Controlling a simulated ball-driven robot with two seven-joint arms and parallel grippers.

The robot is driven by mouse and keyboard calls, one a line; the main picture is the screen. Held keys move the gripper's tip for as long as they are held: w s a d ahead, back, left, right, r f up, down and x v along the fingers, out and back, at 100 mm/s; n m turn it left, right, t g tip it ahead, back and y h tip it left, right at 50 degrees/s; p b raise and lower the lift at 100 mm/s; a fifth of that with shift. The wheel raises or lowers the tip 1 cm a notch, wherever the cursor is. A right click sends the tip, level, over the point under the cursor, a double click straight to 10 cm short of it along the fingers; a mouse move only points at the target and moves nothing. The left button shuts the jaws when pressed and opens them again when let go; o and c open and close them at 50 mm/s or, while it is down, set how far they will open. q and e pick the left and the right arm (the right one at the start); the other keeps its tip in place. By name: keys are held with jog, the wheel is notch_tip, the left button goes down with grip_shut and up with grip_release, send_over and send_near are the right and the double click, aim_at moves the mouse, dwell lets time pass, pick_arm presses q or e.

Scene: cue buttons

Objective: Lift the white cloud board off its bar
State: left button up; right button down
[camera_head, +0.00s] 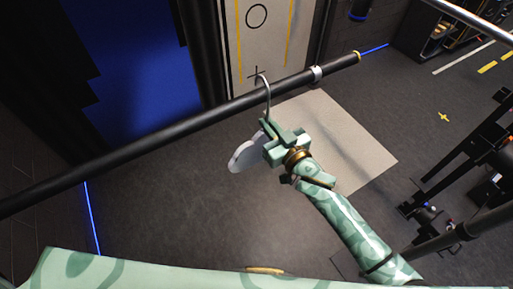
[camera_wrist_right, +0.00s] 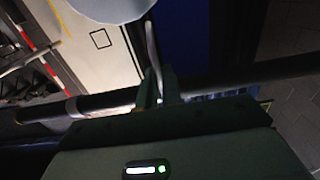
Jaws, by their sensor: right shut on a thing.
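The white cloud board (camera_head: 243,158) hangs below the black bar (camera_head: 150,142) in the head view, partly hidden behind my right gripper (camera_head: 272,128). Its thin metal hook (camera_head: 267,88) curves up over the bar; I cannot tell whether it touches the bar. My right gripper is shut on the board at its hook stem, just below the bar. In the right wrist view, the fingers (camera_wrist_right: 155,88) close around the hook stem (camera_wrist_right: 152,45), and the pale board edge (camera_wrist_right: 110,8) shows at the top. My left gripper is not in view.
A silver ring (camera_head: 316,73) sits on the bar to the right of the hook, near the bar's gold-tipped end (camera_head: 356,57). A pale floor patch (camera_head: 345,145) lies below. Dark equipment (camera_head: 480,150) stands at the right. The floor left of the arm is clear.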

jog(key=p+v, duration=0.3)
jog(key=v, duration=0.9)
jog(key=shift+r, duration=0.15)
dwell(0.6)
